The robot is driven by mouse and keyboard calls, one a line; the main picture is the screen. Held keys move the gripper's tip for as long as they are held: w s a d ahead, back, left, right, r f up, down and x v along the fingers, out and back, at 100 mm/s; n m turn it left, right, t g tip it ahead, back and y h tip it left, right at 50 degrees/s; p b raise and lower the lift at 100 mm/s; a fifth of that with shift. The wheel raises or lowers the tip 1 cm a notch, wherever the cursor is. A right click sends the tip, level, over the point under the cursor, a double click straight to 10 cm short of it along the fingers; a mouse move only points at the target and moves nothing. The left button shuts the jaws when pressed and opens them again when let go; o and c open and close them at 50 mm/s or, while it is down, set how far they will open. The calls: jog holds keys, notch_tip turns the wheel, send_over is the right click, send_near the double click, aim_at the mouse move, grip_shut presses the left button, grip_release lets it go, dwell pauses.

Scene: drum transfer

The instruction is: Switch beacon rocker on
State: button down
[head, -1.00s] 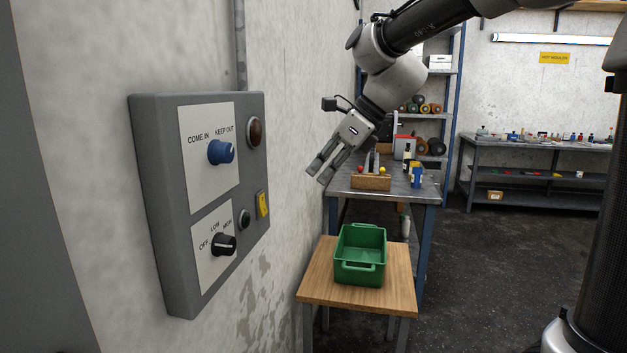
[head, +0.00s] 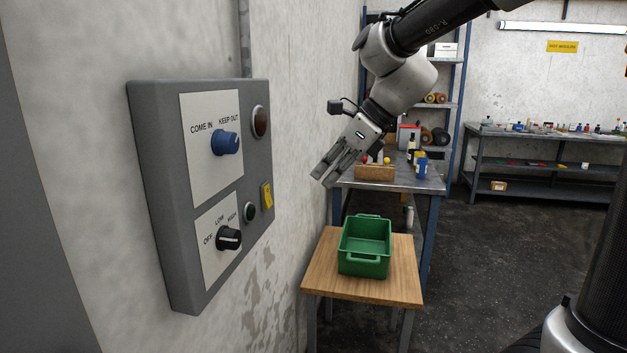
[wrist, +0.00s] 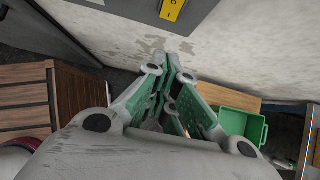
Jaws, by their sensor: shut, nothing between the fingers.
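The beacon rocker is a yellow switch (head: 267,196) at the right edge of the grey control panel (head: 157,200) on the left wall. It also shows at the top of the wrist view (wrist: 172,9), where marks are visible on its face. A dark red-brown round lamp (head: 261,122) sits above it on the panel and looks unlit. My gripper (head: 322,178) is shut and empty, to the right of the panel and apart from it, pointing down and left. In the wrist view the fingertips (wrist: 172,66) are together, below the rocker.
The panel also carries a blue knob (head: 226,143), a black knob (head: 228,238) and a small dark round button (head: 250,211). A green bin (head: 364,252) stands on a low wooden table (head: 330,288). A metal workbench (head: 420,181) stands behind.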

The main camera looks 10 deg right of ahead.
aim_at(268, 196)
jog(key=w+a+f, duration=0.3)
jog(key=a+f, duration=0.4)
jog(key=a, duration=0.1)
jog(key=shift+a, duration=0.25)
jog(key=shift+f, duration=0.1)
jog(key=shift+w+a+f, duration=0.15)
jog(key=shift+a, duration=0.15)
